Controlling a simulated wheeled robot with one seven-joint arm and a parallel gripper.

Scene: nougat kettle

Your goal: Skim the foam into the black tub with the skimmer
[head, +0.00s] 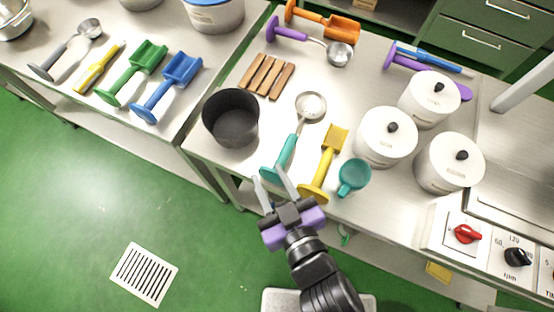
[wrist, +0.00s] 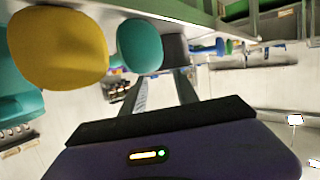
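The skimmer, with a round perforated metal head (head: 311,105) and a teal handle (head: 286,150), lies on the steel table, its handle end at the front edge. The handle's round teal end also shows in the wrist view (wrist: 140,45). The black tub (head: 231,128) stands upright to the left of the skimmer and looks empty. My gripper (head: 268,175) is open and empty, just off the table's front edge at the skimmer's handle end. Its fingers (wrist: 162,88) point at the table in the wrist view. Whether they touch the handle is unclear. No foam is seen.
A yellow scoop (head: 323,170) and a teal mug (head: 353,178) lie close right of the skimmer. White lidded pots (head: 386,137) stand further right, beside a control panel (head: 480,243). Wooden blocks (head: 266,76) lie behind. A second table holds coloured scoops (head: 136,72).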

